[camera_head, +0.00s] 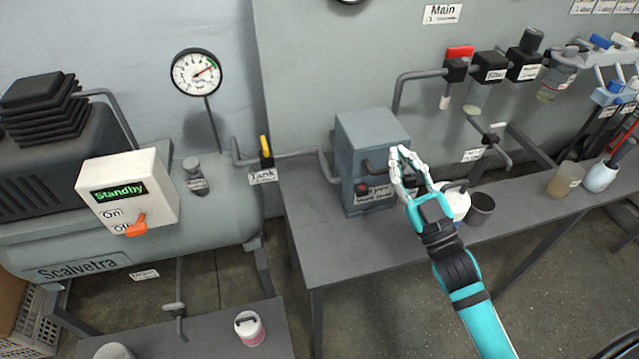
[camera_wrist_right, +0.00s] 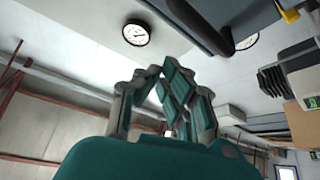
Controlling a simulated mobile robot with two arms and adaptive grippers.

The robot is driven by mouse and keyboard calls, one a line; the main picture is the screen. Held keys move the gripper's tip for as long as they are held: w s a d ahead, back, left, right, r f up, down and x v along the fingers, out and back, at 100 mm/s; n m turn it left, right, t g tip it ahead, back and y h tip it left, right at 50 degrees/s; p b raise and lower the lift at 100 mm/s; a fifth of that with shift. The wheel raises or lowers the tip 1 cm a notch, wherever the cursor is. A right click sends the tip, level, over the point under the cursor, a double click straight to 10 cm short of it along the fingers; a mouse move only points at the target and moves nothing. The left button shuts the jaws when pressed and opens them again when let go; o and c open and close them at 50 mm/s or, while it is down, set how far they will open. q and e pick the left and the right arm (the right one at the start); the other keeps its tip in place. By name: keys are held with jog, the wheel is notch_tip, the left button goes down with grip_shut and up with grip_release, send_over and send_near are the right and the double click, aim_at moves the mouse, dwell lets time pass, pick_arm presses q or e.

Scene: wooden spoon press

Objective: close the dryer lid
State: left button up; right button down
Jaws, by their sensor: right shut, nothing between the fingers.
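The dryer (camera_head: 352,155) is a grey box on the table against the panel, with a partly readable label low on its front. A dark handle-like bar (camera_head: 375,167) sticks out of its front. I cannot tell how far its lid stands open. My right gripper (camera_head: 400,153) is at the dryer's right front edge, beside the bar and overlapping the box in the head view. I cannot tell whether it touches. Its fingers are together and empty, and they also show in the right wrist view (camera_wrist_right: 176,75). A dark bar (camera_wrist_right: 222,38) crosses above them there. My left gripper is not in view.
The grey table (camera_head: 335,235) has free room in front of the dryer. A white container (camera_head: 457,203) and a dark cup (camera_head: 481,208) stand close to my right gripper. A pipe (camera_head: 398,90) rises behind the dryer. A compressor tank (camera_head: 130,250) stands at left.

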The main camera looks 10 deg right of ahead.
jog(key=shift+d+f+m+t+h+b, duration=0.15)
jog(key=shift+d+f+m+h, duration=0.4)
jog(key=shift+m+h, duration=0.5)
jog(key=shift+d+f+m+t+h+b, duration=0.15)
jog(key=shift+d+f+m+h, duration=0.4)
jog(key=shift+m, duration=0.95)
jog(key=shift+d+f+m+t+h, duration=0.2)
jog(key=shift+d+f+m+h, duration=0.35)
jog(key=shift+m+h, duration=0.55)
jog(key=shift+a, duration=0.1)
